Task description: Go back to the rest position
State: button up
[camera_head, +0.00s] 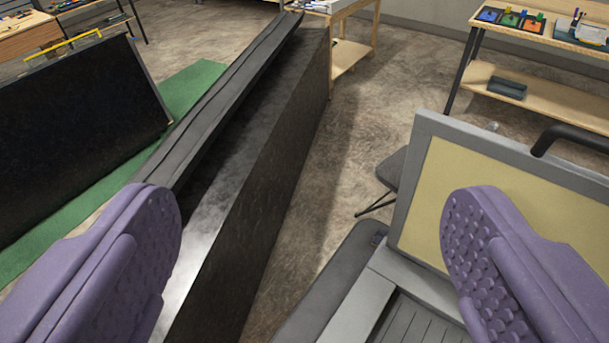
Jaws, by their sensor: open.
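My gripper (312,240) shows at the bottom of the view as two purple fingers with studded pads. The fingers stand wide apart and nothing is between them. The right finger is in front of a console (425,165) with a grey frame and a yellowish panel, and covers part of it. The left finger is in front of the lower end of a long dark case or partition (275,150). I cannot tell whether either finger touches anything.
A black panel (75,125) stands at the left by a green mat (195,88). A wooden shelf unit (545,98) with coloured bins is at the back right, and a wooden table (349,55) at the back. A dark seat (392,167) is beside the console. Bare floor lies between.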

jog(key=shift+s+a+r+n, duration=0.2)
jog(key=shift+s+r+n, duration=0.1)
jog(key=shift+r, duration=0.25)
notch_tip(320, 180, down, 5)
jog(key=b, duration=0.4)
jog(key=shift+r+b, duration=0.2)
jog(key=shift+b, duration=0.1)
